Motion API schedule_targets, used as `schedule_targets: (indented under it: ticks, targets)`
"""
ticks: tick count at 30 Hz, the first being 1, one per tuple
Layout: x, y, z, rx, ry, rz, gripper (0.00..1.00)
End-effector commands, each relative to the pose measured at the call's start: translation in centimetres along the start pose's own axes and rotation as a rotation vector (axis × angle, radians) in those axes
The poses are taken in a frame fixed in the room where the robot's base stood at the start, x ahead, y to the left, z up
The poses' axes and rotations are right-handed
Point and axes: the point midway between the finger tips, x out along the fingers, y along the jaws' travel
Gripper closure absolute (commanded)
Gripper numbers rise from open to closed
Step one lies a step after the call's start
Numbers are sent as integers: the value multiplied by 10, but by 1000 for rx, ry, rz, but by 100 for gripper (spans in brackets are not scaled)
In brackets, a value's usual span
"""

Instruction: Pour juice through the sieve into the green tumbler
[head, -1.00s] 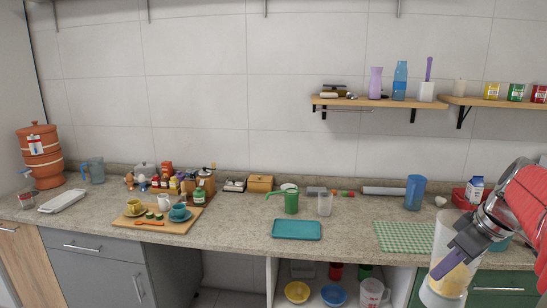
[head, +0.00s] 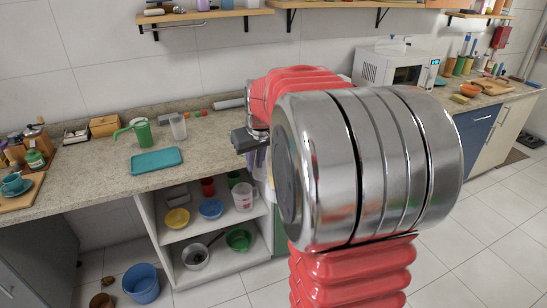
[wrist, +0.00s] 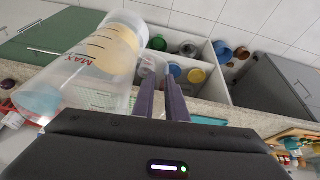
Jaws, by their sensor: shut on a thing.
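The green tumbler (head: 143,134) stands on the counter at left in the head view. A green sieve (head: 124,131) appears to rest on its rim, handle towards the left. My gripper (wrist: 164,88) is shut on the clear jug (wrist: 68,82), which has MAX markings and holds yellow-orange juice (wrist: 120,42). The jug looks tilted in the wrist view; its exact grip point is unclear. In the head view my gripper (head: 256,158) is right of the tumbler, and my arm hides most of the jug.
A teal tray (head: 157,161) lies in front of the tumbler, and a clear cup (head: 178,127) stands right of it. Below, open shelves hold a yellow bowl (head: 176,219), a blue bowl (head: 211,209) and a measuring jug (head: 243,196). A microwave (head: 402,66) stands behind my arm.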

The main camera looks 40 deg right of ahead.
Motion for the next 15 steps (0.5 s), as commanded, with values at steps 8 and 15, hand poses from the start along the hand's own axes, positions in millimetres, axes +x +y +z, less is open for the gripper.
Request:
schedule_targets:
  ticks: [8,15]
  targets:
    - [36,-70,-19,10,-1,5,100]
    - [59,-138,-23,-29,1,-11,100]
